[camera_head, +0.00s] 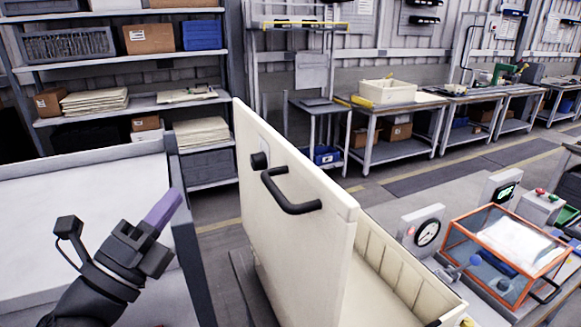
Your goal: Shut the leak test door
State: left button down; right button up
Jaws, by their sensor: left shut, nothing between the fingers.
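A large cream door panel (300,215) with a black bar handle (290,195) and a round black knob stands upright in the middle of the head view. A cream bin or chamber with ribbed inner walls (392,270) lies open to its right. An orange-framed clear case (505,258) sits further right, with a black handle at its front corner. No label shows which one is the leak test door. My left gripper (163,210) is at the left, its purple fingers shut and empty, apart from the panel and its handle. My right gripper is not in view.
A white-topped table (85,205) with a dark edge lies behind my left gripper. Shelves (130,58) and workbenches (400,104) line the back.

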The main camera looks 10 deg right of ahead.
pick_arm(q)
notch_tip(320, 180, up, 3)
jog(key=s+d+m+g+h, duration=0.2)
jog(key=m+g+h, duration=0.35)
jog(key=m, duration=0.45)
jog(key=m+g+y+p, duration=0.2)
jog(key=m+g+p, duration=0.55)
jog(key=m, duration=0.35)
send_near(310, 177)
jog(key=x, duration=0.6)
jog(key=shift+w+d+r+b, duration=0.1)
jog(key=shift+w+d+b, duration=0.05)
jog(key=shift+d+b, duration=0.2)
jog(key=shift+w+d, duration=0.1)
jog(key=shift+d, duration=0.25)
jog(key=shift+w, duration=0.1)
